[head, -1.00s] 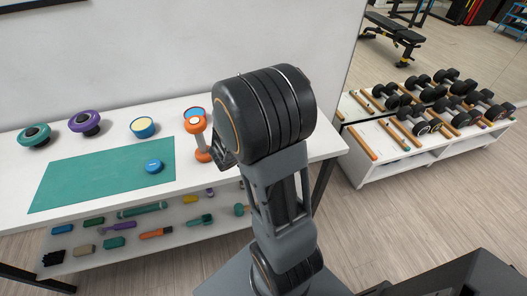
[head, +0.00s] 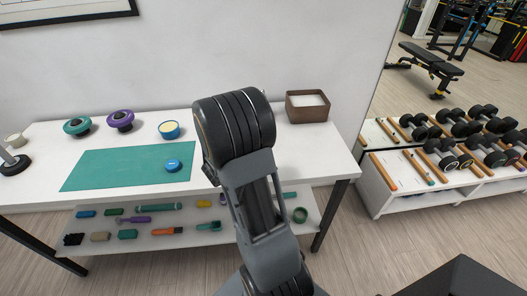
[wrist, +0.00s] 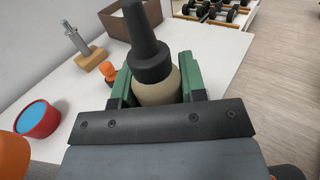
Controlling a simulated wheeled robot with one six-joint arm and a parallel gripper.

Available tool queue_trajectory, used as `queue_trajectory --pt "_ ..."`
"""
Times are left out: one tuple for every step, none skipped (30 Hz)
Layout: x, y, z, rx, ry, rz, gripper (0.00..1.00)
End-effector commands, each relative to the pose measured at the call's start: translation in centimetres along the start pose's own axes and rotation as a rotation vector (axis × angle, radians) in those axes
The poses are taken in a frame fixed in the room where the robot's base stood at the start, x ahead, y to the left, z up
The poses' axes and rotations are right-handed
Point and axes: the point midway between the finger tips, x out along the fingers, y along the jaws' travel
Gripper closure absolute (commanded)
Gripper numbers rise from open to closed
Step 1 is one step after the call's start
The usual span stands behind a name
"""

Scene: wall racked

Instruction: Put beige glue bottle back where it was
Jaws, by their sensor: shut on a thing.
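The beige glue bottle (wrist: 157,88), with a black cap and nozzle, shows in the wrist view between the green fingers of my gripper (wrist: 153,86). The fingers are shut on its body, and its nozzle points up in the picture. The white table top (wrist: 205,50) lies behind it; whether the bottle's base touches it is hidden. In the head view my arm hides the gripper and the bottle.
The wrist view shows a red cup with a blue top (wrist: 38,118), an orange-topped object (wrist: 107,70) and a metal piece on a wooden block (wrist: 90,58). A brown box (head: 307,107) stands at the table's right. A green mat (head: 125,166) holds a blue round item (head: 173,165).

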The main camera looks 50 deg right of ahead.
Motion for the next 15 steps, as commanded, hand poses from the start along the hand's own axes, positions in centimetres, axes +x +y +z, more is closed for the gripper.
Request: queue_trajectory --pt "1.3 0.6 -0.6 -0.004 0.000 -0.006 0.87" --pt "1.9 1.0 -0.9 -0.004 0.000 -0.004 0.87" --pt "2.7 1.5 -1.3 -0.003 0.000 -0.004 0.87" --pt "3.3 1.9 -1.7 -0.003 0.000 -0.001 0.87" --pt "3.7 2.2 -2.4 -0.005 0.002 0.000 0.87" --pt "4.1 2.6 -3.2 -0.006 0.002 0.001 0.87" --pt "4.4 2.8 -3.7 -0.005 0.001 0.003 0.87" --pt "4.7 3.1 -4.1 -0.004 0.001 0.005 0.87" --pt "5.2 3.3 -4.7 -0.003 0.001 0.004 0.87" --pt "5.4 3.5 -5.1 -0.003 0.000 0.004 0.87" --pt "5.7 3.6 -5.4 -0.003 0.000 0.005 0.87" --pt "6.0 3.8 -5.8 -0.002 0.000 0.006 0.87" --pt "6.1 4.0 -6.0 -0.001 0.000 0.006 0.87" --pt "6.3 4.0 -6.2 -0.001 0.000 0.006 0.87" --pt "6.4 4.2 -6.5 0.000 -0.001 0.006 0.87"
